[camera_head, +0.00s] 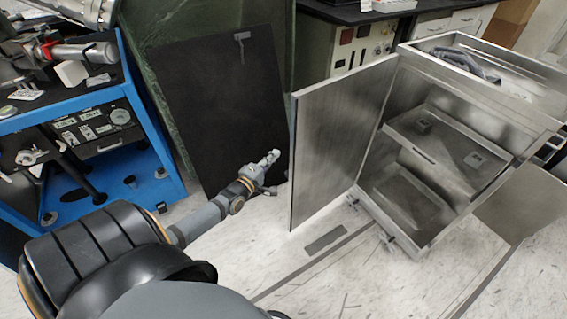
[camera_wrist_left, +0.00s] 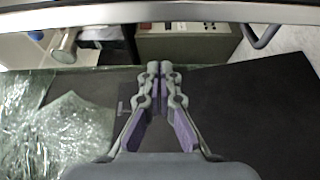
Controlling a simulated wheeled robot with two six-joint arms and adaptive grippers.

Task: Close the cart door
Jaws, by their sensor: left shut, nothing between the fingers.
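The metal cart (camera_head: 480,130) stands at the right in the head view, its front open on shelves inside. Its cart door (camera_head: 338,135) is swung wide open on the left side of the cart, standing upright. My left gripper (camera_head: 274,156) is just left of the door's free edge, apart from it as far as I can see. In the left wrist view the left gripper (camera_wrist_left: 160,68) has its fingertips together with nothing between them. My right gripper is not in view.
A blue shelf cart (camera_head: 85,110) with tools and instruments stands at the left. A dark panel (camera_head: 220,105) leans behind my left gripper, beside green wrapped material (camera_head: 175,22).

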